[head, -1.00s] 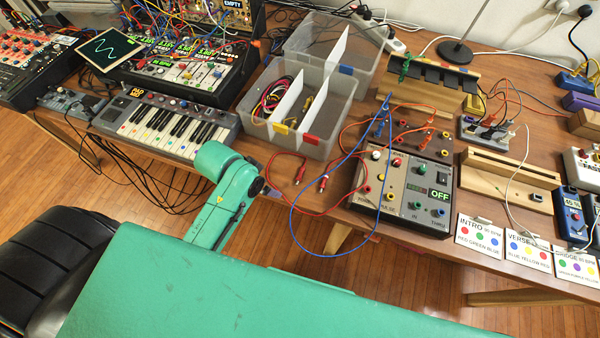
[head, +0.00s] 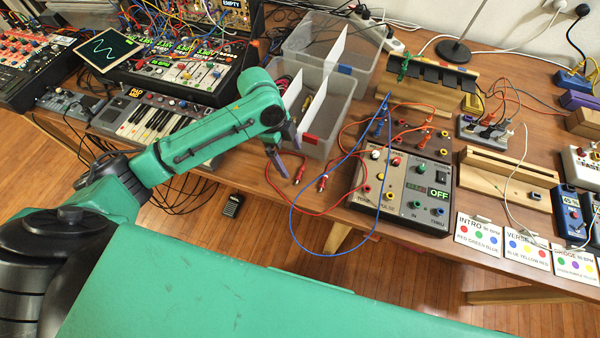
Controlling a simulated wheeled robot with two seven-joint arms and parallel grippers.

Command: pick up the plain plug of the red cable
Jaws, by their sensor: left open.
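A red cable (head: 272,186) loops along the table's front edge beside the tester box. Its two red plugs lie on the wood close together. The left plug (head: 299,173) looks all red and plain; the right plug (head: 322,183) seems to carry a pale band, though both are small. My left gripper (head: 288,160) is open and empty, its fingers pointing down just up and left of the left plug, apart from it as far as I can tell. My left arm hides part of the keyboard and the clear box. My right gripper is not in view.
The clear divided box (head: 345,95) stands right behind my gripper. A blue cable (head: 296,215) loops past the right plug and over the table edge. The tester box (head: 400,185) with knobs stands to the right. The keyboard (head: 140,118) is at the left.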

